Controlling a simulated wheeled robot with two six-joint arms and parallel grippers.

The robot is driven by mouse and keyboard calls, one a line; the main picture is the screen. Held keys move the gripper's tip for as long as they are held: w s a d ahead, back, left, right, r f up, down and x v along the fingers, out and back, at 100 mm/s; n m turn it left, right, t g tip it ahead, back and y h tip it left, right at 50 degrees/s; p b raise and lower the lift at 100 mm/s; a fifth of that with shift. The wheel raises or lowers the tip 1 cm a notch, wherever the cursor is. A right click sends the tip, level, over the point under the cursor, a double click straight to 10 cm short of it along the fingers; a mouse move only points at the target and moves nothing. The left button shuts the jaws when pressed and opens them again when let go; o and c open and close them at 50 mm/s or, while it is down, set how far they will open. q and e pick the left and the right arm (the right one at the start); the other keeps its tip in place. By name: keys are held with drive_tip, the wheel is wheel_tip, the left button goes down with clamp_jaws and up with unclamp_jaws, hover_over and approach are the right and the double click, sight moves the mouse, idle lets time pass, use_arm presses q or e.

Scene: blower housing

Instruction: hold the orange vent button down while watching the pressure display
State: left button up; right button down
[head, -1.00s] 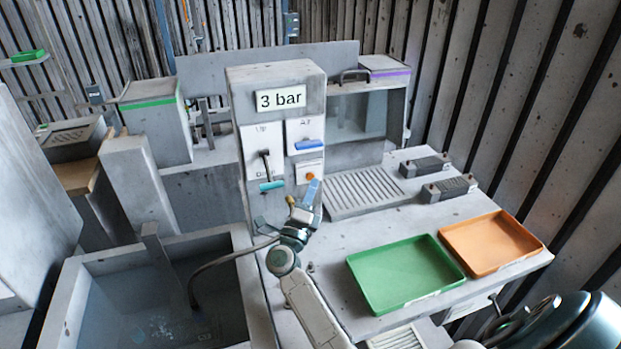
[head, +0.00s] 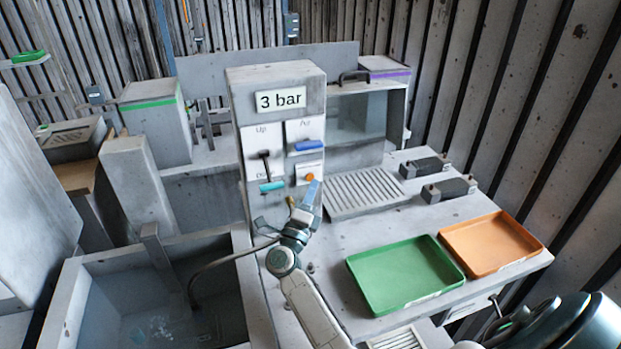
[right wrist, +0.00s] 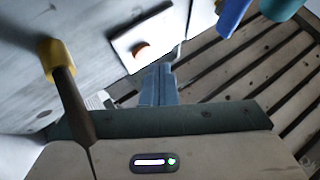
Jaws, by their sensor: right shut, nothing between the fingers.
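The orange vent button (head: 310,177) sits on a white plate on the front of the grey column, below the blue lever (head: 309,144). It also shows in the right wrist view (right wrist: 140,48). The pressure display (head: 281,99) at the top of the column reads "3 bar". My right gripper (head: 315,184) is shut and empty, with its fingertips just below the button. In the right wrist view its fingers (right wrist: 160,72) point toward the plate, with the button a little up and left of the tips. I cannot see contact. My left gripper is not in view.
A teal-handled lever (head: 271,186) hangs left of the button. A yellow-tipped rod (right wrist: 55,62) stands close to my right gripper. A green tray (head: 405,275) and an orange tray (head: 491,244) lie on the bench at right. A sink (head: 160,237) is at left.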

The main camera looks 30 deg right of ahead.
drive_tip(key=shift+w, duration=0.2)
idle(0.7)
drive_tip(key=shift+w+d, duration=0.1)
drive_tip(key=shift+w, duration=0.15)
drive_tip(key=shift+w+d+b, duration=0.1)
drive_tip(key=shift+w+b, duration=0.2)
drive_tip(key=shift+w, duration=0.05)
idle(0.6)
drive_tip(key=shift+s, duration=0.1)
idle(2.7)
drive_tip(key=shift+s+a, duration=0.2)
drive_tip(key=shift+s, duration=0.5)
drive_tip(key=shift+p, duration=0.3)
drive_tip(key=s, duration=0.2)
drive_tip(key=s+a+p, duration=0.1)
drive_tip(key=s, duration=0.1)
drive_tip(key=shift+s+a, duration=0.1)
drive_tip(key=shift+s, duration=0.3)
